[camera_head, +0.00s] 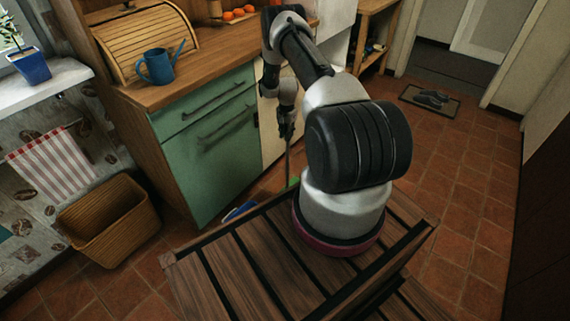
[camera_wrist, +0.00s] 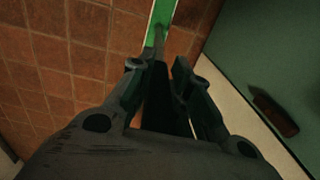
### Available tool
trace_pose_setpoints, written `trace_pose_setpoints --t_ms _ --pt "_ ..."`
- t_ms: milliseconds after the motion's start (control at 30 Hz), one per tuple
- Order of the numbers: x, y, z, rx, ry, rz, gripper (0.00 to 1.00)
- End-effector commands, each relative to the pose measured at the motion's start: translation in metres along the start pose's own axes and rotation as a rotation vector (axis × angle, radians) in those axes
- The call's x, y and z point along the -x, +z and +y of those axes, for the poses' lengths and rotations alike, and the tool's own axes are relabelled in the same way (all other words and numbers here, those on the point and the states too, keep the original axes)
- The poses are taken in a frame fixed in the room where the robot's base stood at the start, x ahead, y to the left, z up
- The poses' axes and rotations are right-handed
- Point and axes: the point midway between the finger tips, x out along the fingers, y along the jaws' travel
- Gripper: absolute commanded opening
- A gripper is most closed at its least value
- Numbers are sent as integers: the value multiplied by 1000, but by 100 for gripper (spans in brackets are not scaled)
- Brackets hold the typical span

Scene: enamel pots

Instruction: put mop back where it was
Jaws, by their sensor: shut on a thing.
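The mop has a thin grey handle and a green part at its lower end. In the head view its handle (camera_head: 288,160) hangs down from my gripper (camera_head: 286,127), in front of the cabinet. The green part (camera_head: 293,182) shows just behind the edge of my wooden deck, which hides what is below. In the wrist view my gripper (camera_wrist: 158,75) is shut on the mop, with the handle (camera_wrist: 158,42) running out between the fingers to the green part (camera_wrist: 163,12) over the tiles. I cannot tell whether the mop touches the floor.
A green cabinet (camera_head: 208,160) with a wooden top stands close to my gripper. A blue object (camera_head: 238,210) is low beside it, partly hidden. A wicker basket (camera_head: 108,222) stands at left. Tiled floor (camera_head: 450,185) is free at right, up to a doormat (camera_head: 430,100) with shoes.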

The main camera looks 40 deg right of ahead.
Motion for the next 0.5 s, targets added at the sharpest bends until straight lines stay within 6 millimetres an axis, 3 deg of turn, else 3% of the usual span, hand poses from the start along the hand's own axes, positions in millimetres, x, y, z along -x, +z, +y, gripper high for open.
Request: trace_pose_setpoints --t_ms 400,500 --pt "-55 0 0 2 -1 1 0" --pt "-61 1 0 2 -2 2 0"
